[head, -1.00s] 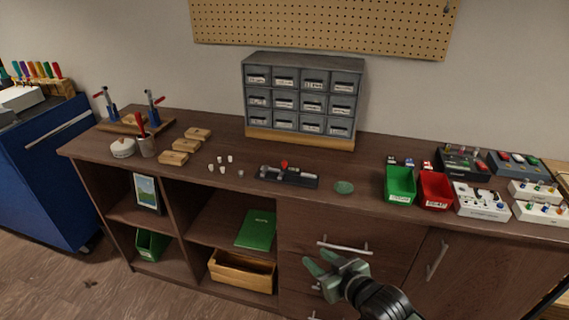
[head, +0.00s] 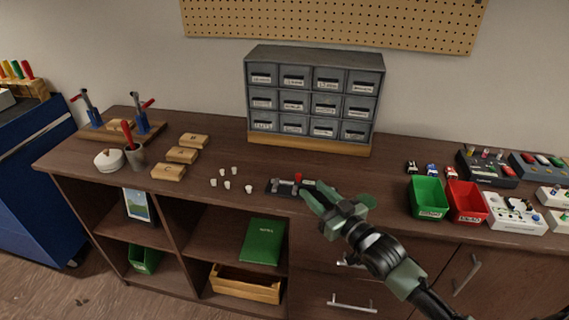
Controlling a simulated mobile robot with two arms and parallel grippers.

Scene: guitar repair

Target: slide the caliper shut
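The caliper (head: 282,187) lies on a dark base on the bench top, in front of the drawer cabinet. A red piece (head: 298,177) stands up from it near its middle. My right gripper (head: 312,190) is at the caliper's right part and hides it; its fingers look apart. I cannot tell whether they touch the caliper, or how far open its jaws are. My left gripper is not in view.
Several small white pieces (head: 227,184) stand left of the caliper. Green (head: 429,198) and red (head: 467,202) bins stand farther right. The grey drawer cabinet (head: 314,95) stands behind.

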